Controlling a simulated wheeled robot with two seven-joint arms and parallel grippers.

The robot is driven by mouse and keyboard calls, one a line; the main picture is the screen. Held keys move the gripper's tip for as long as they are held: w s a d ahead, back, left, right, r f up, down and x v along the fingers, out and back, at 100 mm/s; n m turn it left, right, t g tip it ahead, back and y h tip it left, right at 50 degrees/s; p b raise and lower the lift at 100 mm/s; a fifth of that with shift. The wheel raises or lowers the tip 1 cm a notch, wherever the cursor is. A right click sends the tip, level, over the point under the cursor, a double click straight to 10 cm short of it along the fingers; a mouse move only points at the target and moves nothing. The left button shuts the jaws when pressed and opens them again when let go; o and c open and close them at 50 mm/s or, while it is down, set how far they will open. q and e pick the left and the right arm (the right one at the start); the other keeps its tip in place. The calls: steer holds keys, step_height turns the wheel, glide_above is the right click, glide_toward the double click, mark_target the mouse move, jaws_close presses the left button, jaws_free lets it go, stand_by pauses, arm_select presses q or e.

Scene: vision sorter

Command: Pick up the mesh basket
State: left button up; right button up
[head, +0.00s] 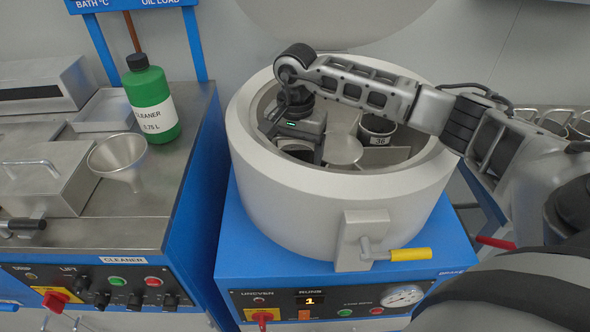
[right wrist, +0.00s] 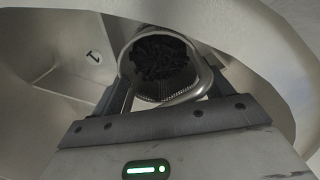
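In the right wrist view, a round mesh basket (right wrist: 158,92) with dark contents sits inside the pale drum, with a curved metal rim or handle at its near side. My right gripper (right wrist: 166,78) reaches down into the drum, its fingers spread on either side of the basket. Finger contact cannot be made out. In the head view, my right gripper (head: 301,146) is at the left inside of the drum (head: 330,190), over a round basket rim (head: 296,154) that it partly hides. My left gripper is not in view.
A cup marked 36 (head: 377,131) and dividers stand in the drum beside my gripper. The drum wall surrounds my wrist. A yellow-handled latch (head: 408,254) is on the drum's front. The left bench holds a green cleaner bottle (head: 151,98) and a funnel (head: 119,160).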

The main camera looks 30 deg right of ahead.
steer(key=c, duration=1)
steer(key=shift+r, duration=0.15)
steer(key=shift+c, duration=0.8)
steer(key=shift+r, duration=0.1)
